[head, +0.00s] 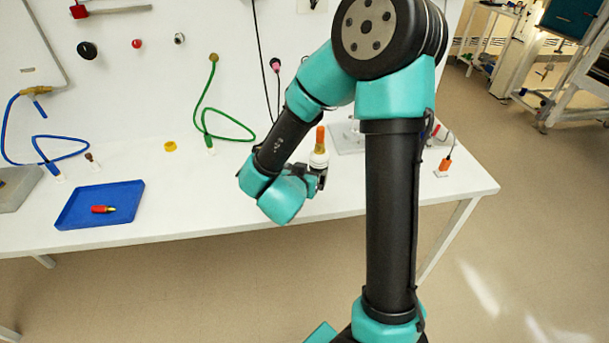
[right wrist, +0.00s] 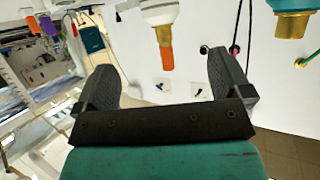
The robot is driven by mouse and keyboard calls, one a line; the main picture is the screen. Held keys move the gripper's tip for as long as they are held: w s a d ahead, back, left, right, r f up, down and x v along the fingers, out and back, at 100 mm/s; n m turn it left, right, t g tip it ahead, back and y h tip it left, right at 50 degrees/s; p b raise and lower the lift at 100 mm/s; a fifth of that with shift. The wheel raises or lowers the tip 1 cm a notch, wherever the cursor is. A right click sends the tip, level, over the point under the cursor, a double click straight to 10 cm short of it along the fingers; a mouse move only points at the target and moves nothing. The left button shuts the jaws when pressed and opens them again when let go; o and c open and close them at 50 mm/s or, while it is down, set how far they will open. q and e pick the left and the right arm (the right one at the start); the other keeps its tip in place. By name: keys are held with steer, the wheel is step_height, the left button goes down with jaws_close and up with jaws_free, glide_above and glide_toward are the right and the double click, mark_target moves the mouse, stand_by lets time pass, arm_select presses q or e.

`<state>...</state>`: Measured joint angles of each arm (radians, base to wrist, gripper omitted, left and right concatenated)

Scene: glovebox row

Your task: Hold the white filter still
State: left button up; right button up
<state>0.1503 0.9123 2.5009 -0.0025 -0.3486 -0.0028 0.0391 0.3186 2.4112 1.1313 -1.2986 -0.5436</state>
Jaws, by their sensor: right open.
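The white filter (head: 318,161) stands upright on the white bench, with a brownish band and an orange top. In the head view my right gripper (head: 318,175) is close beside it, and its dark fingers hide part of the filter's lower body. In the right wrist view the jaws (right wrist: 164,82) are wide apart with nothing between the fingertips. That view is turned over: a white body with an orange end, apparently the filter (right wrist: 163,12), hangs at the top edge, beyond the fingers. I cannot tell whether a finger touches it. My left gripper is not in view.
A blue tray (head: 75,215) holding a red and yellow piece (head: 103,209) lies at the left. A yellow cap (head: 170,146), a green hose (head: 237,126) and a blue hose (head: 62,156) are behind. An orange piece (head: 445,164) stands at the right. The bench's front middle is clear.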

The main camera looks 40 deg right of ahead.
mark_target(317, 160)
steer(key=x, duration=1.6)
steer(key=shift+c, duration=0.4)
steer(key=c, duration=1.1)
steer(key=shift+o, duration=0.2)
